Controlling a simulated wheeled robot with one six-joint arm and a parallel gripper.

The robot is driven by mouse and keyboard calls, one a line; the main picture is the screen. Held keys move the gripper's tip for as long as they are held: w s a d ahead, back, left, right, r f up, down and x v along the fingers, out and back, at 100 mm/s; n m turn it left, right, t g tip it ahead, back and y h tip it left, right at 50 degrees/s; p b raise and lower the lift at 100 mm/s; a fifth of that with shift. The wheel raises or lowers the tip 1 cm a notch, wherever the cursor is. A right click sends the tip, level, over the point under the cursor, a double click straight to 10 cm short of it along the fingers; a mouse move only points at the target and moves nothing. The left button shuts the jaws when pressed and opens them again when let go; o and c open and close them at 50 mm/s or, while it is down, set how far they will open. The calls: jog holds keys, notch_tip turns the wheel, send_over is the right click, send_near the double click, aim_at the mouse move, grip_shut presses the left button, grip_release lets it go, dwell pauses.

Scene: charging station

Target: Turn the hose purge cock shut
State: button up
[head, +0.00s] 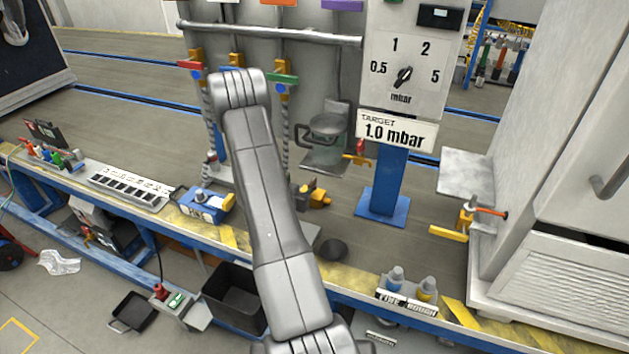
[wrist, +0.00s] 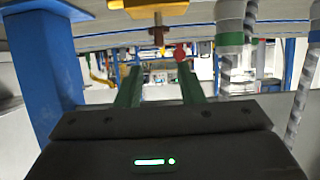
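A small brass-yellow cock with a red handle (head: 360,148) sits in the head view between the hoses and the blue post, beside a grey shelf. Its handle stands roughly upright. No label names it as the hose purge cock. In the wrist view, which looks upside down, a yellow body with a brown stem (wrist: 158,36) and a red knob (wrist: 180,53) shows beyond my fingers, probably the same cock. My gripper (wrist: 160,90) is open, with a clear gap between its two green fingers, and looks empty. In the head view my arm hides it.
Another yellow cock with an orange handle (head: 468,214) is by the cabinet at right.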

aim_at(311, 182)
jog(key=x, duration=1)
jog(key=shift+w+f, duration=0.25)
jog(key=shift+w, duration=0.05)
grip_shut()
